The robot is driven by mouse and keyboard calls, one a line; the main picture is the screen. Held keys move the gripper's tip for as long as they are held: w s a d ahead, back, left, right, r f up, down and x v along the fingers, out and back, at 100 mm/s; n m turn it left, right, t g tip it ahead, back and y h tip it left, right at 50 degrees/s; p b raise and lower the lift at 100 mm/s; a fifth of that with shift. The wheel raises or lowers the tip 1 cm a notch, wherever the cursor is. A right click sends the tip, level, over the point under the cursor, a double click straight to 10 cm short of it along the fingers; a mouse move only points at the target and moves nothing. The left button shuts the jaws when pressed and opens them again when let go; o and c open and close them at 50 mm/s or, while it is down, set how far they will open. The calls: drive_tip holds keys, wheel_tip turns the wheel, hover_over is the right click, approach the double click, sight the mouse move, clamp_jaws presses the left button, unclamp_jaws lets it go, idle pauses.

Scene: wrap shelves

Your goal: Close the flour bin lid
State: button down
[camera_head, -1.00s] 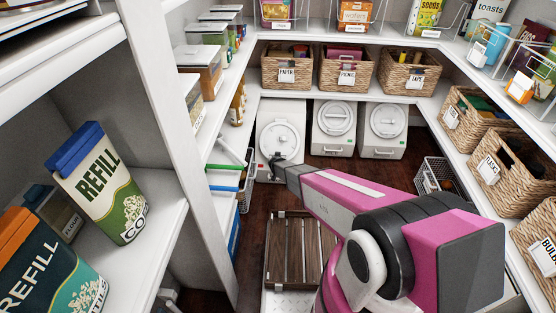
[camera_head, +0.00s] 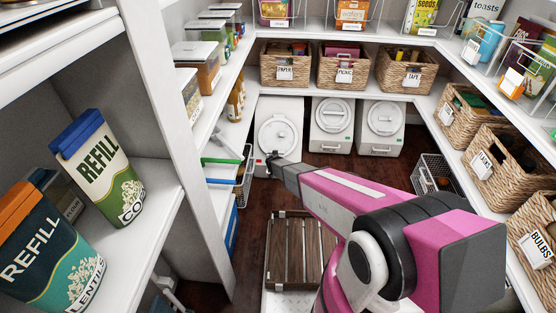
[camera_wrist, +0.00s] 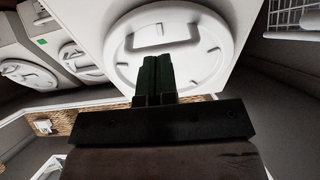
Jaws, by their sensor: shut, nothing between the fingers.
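Three white bins stand on the floor under the back shelf. The left bin (camera_head: 293,112) has a large round white lid (camera_head: 279,134), which looks flat against the bin's front; I cannot tell if it is fully latched. No flour label is readable on it. My gripper (camera_head: 272,156) is shut and empty, at the lower part of this lid. In the wrist view the dark fingers (camera_wrist: 156,76) are together in front of the round lid (camera_wrist: 202,48) and hide part of its middle. Whether they touch it I cannot tell.
The middle bin (camera_head: 333,125) and right bin (camera_head: 381,127) have round lids in place. A wooden slatted crate (camera_head: 289,251) lies on the floor below my arm. A wire basket (camera_head: 245,178) stands left of the left bin, another (camera_head: 434,174) at right. Wicker baskets (camera_head: 343,70) line the shelf above.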

drive_tip(key=v, duration=1)
drive_tip(key=shift+s+f, duration=0.2)
drive_tip(key=shift+s, duration=0.25)
drive_tip(key=s+d+r+m+g+h, duration=0.1)
drive_tip(key=s+d+r+g+h, duration=0.2)
drive_tip(key=d+r, duration=0.65)
drive_tip(key=s+d+r+m+g+h, duration=0.25)
drive_tip(key=s+d+r, duration=0.3)
drive_tip(key=d, duration=0.65)
drive_tip(key=s+d+r+n+g+y, duration=0.2)
drive_tip(key=s+r, duration=0.4)
drive_tip(key=s, duration=0.3)
drive_tip(key=s+d+r+n+g+y, duration=0.2)
drive_tip(key=s+r, duration=0.4)
drive_tip(key=s, duration=0.3)
drive_tip(key=shift+d+g+y, duration=0.2)
drive_tip(key=shift+g+y, duration=0.65)
drive_tip(key=shift+g, duration=0.3)
drive_tip(key=shift+w+f, duration=0.1)
